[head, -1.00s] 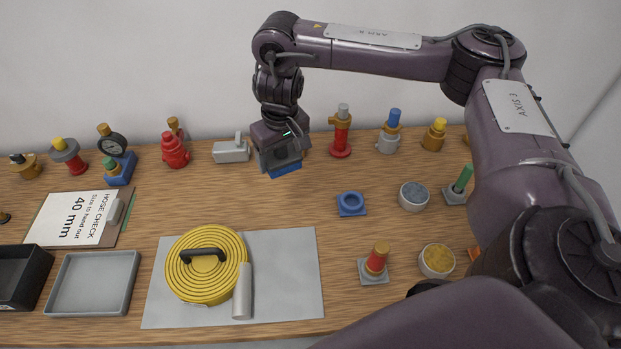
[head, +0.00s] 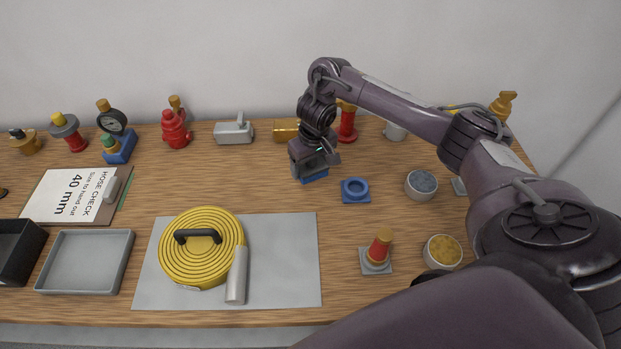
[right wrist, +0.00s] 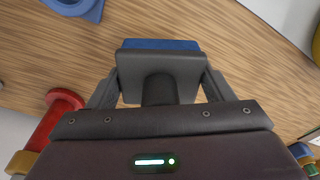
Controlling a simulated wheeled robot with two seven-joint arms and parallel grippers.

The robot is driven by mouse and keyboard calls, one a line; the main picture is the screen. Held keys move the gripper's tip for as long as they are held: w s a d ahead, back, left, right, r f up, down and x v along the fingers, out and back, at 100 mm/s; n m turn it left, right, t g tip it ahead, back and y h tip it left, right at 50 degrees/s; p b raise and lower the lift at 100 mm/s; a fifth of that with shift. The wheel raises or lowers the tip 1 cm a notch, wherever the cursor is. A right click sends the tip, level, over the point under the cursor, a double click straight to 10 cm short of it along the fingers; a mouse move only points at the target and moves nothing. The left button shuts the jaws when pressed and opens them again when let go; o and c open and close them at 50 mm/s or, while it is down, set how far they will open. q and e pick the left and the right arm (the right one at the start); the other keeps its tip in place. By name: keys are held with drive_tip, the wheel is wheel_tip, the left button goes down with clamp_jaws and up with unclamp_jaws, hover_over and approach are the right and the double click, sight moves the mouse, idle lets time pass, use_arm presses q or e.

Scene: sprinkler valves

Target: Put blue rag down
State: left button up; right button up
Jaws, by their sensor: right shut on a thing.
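My right gripper (head: 312,172) is shut on the blue rag and points down over the back middle of the table. Only a blue edge of the rag (head: 314,178) shows below the dark jaws in the head view. In the right wrist view a blue strip of the rag (right wrist: 160,44) shows beyond the gripper (right wrist: 160,75). The jaws hide the rest. I cannot tell whether the rag touches the wood. My left gripper is not in view.
A blue ring on a square base (head: 355,190) stands just right of the gripper. A red valve (head: 347,125) and a brass piece (head: 286,131) stand behind. A grey mat (head: 285,270) with a yellow hose coil (head: 195,262) lies front left. Bare wood lies left of the gripper.

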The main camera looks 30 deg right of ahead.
sight(310, 185)
wheel_tip(310, 185, down, 5)
drive_tip(key=b, duration=0.2)
drive_tip(key=shift+r+b, duration=0.1)
drive_tip(key=shift+b, duration=0.25)
drive_tip(key=o, duration=1)
drive_tip(key=shift+c, duration=0.2)
